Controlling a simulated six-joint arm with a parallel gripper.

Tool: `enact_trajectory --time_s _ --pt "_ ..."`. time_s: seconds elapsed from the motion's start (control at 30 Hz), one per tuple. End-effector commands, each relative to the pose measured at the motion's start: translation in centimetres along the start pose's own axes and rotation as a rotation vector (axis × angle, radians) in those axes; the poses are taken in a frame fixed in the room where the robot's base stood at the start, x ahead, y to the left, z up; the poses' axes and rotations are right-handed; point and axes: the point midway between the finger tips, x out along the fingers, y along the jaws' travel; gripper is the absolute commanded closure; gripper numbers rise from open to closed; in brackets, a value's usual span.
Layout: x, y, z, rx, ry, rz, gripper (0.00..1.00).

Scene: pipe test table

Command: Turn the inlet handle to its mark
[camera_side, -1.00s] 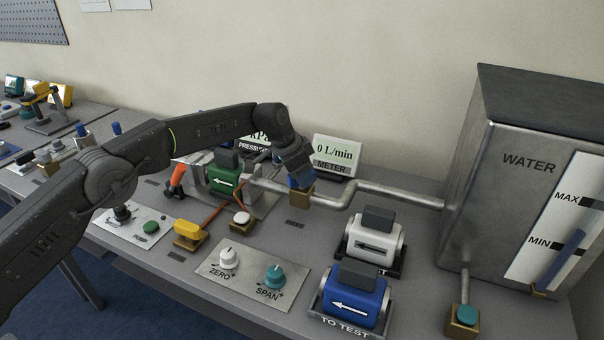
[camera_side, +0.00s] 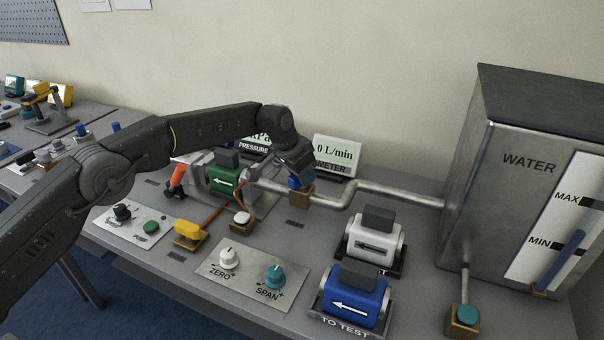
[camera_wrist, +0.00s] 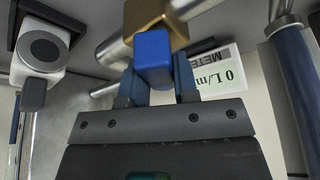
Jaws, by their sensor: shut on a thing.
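A blue handle (camera_side: 296,183) sits on a brass valve block (camera_side: 301,197) in the pipe that runs to the water tank; I take it as the inlet handle. It also shows in the wrist view as a blue block (camera_wrist: 153,60) in front of the brass body (camera_wrist: 155,18). My gripper (camera_side: 297,174) is over the valve from above, shut on this handle. In the wrist view its two fingers (camera_wrist: 160,82) stand on either side of the blue block. The gripper hides part of the handle in the side view. I cannot make out the mark.
The flow meter (camera_side: 335,155), reading 0 L/min, stands close behind my gripper. The steel water tank (camera_side: 500,210) is at right. A green block (camera_side: 225,180), a white unit (camera_side: 374,242) and a blue unit (camera_side: 354,297) stand nearby. A knob panel (camera_side: 250,270) lies in front.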

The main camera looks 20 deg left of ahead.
Motion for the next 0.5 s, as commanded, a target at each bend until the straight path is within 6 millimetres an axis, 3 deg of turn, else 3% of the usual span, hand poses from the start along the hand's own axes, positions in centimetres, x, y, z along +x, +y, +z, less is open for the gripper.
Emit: enact_trajectory --time_s 0.5 --pt "-0.01 0.03 -0.06 -0.357 0.002 -0.15 0.96"
